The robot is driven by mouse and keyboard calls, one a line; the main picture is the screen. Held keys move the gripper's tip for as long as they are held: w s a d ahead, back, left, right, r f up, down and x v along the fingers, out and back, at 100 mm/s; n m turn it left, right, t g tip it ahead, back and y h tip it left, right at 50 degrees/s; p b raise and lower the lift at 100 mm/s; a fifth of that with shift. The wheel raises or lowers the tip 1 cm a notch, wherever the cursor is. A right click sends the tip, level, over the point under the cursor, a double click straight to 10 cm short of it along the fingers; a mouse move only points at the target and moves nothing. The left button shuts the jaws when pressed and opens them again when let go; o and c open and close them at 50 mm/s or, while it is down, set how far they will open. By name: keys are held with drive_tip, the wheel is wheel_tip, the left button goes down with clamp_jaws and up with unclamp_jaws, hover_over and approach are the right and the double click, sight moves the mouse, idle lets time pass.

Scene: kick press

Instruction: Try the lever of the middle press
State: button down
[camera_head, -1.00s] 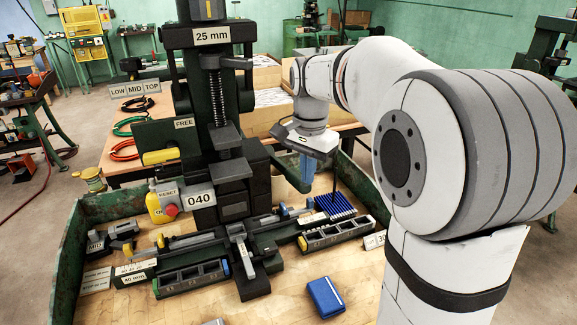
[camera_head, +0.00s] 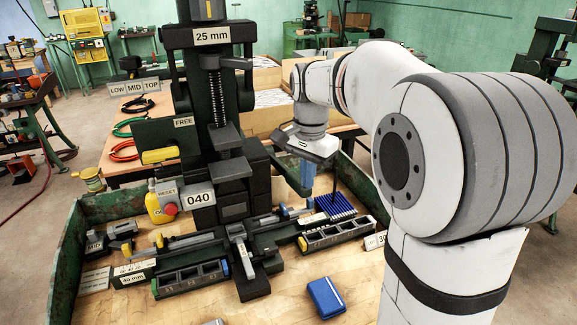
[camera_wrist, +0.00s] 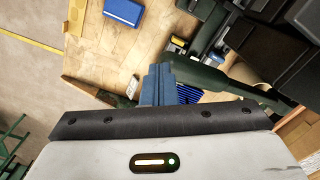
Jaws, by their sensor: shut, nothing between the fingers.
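The black press (camera_head: 215,100) marked "25 mm" stands at the middle of the bench in the head view, with its threaded screw and ram upright. A horizontal yellow grip (camera_head: 160,156) shows at its left, below the "FREE" plate. I cannot tell whether this is the lever. My gripper (camera_head: 307,187) is to the right of the press, pointing down, its blue fingers shut and empty. In the wrist view the fingers (camera_wrist: 158,72) are together, beside a dark green bar (camera_wrist: 205,78). I cannot tell whether they touch it.
A blue box (camera_head: 326,297) lies at the bench's front. Blue pins (camera_head: 335,205) and a thin dark upright rod are near my gripper. A yellow bottle and red reset button (camera_head: 170,209) are left of the press. The green bench rim (camera_head: 62,260) bounds the left side.

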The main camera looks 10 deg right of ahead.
drive_tip(key=shift+f, duration=0.3)
drive_tip(key=shift+r+p, duration=2.55)
drive_tip(key=shift+r, duration=0.55)
drive_tip(key=s+f+n+t, duration=0.1)
drive_tip(key=s+f+n, duration=0.1)
drive_tip(key=s, duration=0.4)
drive_tip(key=s+f+n+t+b, duration=0.1)
drive_tip(key=s+f+n, duration=0.2)
drive_tip(key=s, duration=0.4)
drive_tip(key=s+f+n+t, duration=0.1)
drive_tip(key=s+f+n, duration=0.1)
drive_tip(key=s+n, duration=0.3)
drive_tip(key=shift+s+f, duration=0.4)
drive_tip(key=shift+s, duration=0.85)
